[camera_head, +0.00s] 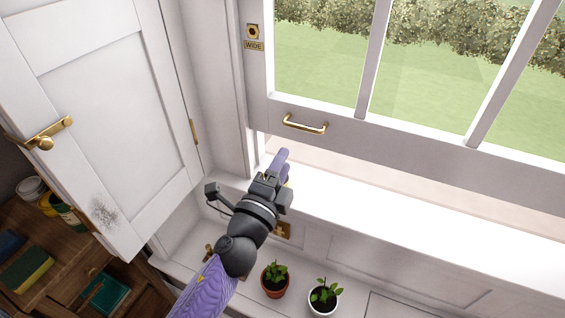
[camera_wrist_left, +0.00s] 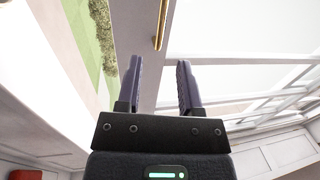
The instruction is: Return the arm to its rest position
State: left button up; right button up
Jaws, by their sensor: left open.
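My left arm comes in from the bottom left in the head view, with a purple sleeve and a black wrist. My left gripper (camera_head: 282,160) is at the window opening, below and left of the brass sash handle (camera_head: 305,124). In the left wrist view its two purple fingers (camera_wrist_left: 158,85) stand apart with nothing between them. The brass handle (camera_wrist_left: 161,25) shows beyond the fingertips there, apart from them. The window sash (camera_head: 400,135) is raised, with a gap above the white sill (camera_head: 400,205). My right gripper is not in view.
Two potted plants, one in a terracotta pot (camera_head: 275,284) and one in a white pot (camera_head: 323,300), stand on a ledge below the arm. A white door (camera_head: 105,110) with a brass lever stands at left. Wooden shelves (camera_head: 60,245) hold jars and sponges.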

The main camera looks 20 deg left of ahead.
pick_arm(q)
jog(key=s+a+f+n+g+y, duration=0.4)
jog(key=s+f+n+g, duration=0.5)
jog(key=s+f+n, duration=0.3)
jog(key=s+d+f+n+g+h, duration=0.2)
jog(key=s+d+f+g, duration=0.15)
jog(key=s, duration=0.35)
jog(key=s+d+f+n+g+h, duration=0.2)
jog(key=s+g, duration=0.3)
jog(key=s, duration=0.2)
jog(key=s+a+f+g, duration=0.1)
jog(key=s+a+f, duration=0.15)
jog(key=f, duration=1.35)
jog(key=s+a+f+g, duration=0.1)
jog(key=s+a+f, duration=0.1)
jog(key=s+f, duration=0.3)
jog(key=s+a+f+g+y, duration=0.1)
jog(key=s+f, duration=0.3)
jog(key=s, duration=0.6)
jog(key=shift+s+a+f, duration=0.25)
jog(key=shift+a+f, duration=0.1)
jog(key=shift+a, duration=0.1)
